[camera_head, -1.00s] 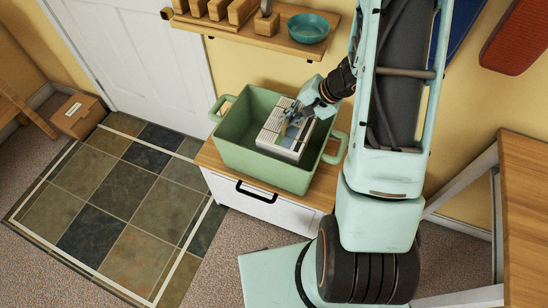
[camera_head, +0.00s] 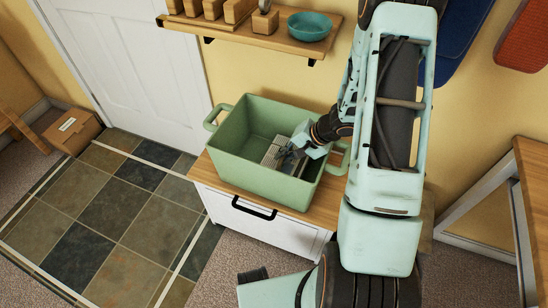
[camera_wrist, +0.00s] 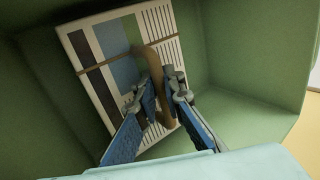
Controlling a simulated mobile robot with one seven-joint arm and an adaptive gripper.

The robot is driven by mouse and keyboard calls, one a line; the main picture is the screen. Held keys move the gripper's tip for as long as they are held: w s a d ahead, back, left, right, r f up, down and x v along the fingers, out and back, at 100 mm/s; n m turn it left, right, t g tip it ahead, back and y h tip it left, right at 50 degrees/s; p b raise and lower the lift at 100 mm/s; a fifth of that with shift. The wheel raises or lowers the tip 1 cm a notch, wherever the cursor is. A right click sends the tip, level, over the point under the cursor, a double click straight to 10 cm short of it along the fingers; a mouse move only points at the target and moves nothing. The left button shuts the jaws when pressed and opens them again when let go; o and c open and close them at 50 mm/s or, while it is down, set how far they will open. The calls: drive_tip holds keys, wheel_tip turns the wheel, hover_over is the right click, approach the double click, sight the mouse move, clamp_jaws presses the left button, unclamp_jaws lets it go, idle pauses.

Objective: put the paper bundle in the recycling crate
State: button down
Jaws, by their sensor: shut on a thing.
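The green recycling crate (camera_head: 233,163) stands on a low cabinet in the head view. Its inner wall (camera_wrist: 225,60) surrounds the wrist view. The paper bundle (camera_head: 270,155) is inside the crate, below the rim, partly hidden by the crate's front wall and my gripper. In the wrist view the paper bundle (camera_wrist: 115,38) shows printed columns, coloured blocks and a brown band. My gripper (camera_head: 292,157) reaches down into the crate from the right. In the wrist view my gripper (camera_wrist: 160,105) is shut on the brown band of the bundle. Whether the bundle touches the crate floor is unclear.
The cabinet (camera_head: 255,215) has a wooden top and a black handle. A wall shelf (camera_head: 235,36) above holds a teal bowl (camera_head: 308,27) and wooden blocks. A wooden table (camera_head: 530,180) stands at right. A cardboard box (camera_head: 73,130) sits by the door.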

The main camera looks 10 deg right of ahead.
sight(269, 158)
drive_tip(key=w+a+b, duration=0.1)
drive_tip(key=w+a+f+b, duration=0.1)
drive_tip(key=shift+a, duration=0.4)
drive_tip(key=shift+f, duration=0.1)
drive_tip(key=c, duration=2)
unclamp_jaws()
drive_tip(key=shift+s, duration=0.1)
drive_tip(key=shift+c, duration=0.2)
drive_tip(key=p+v, duration=0.6)
drive_tip(key=v, duration=0.6)
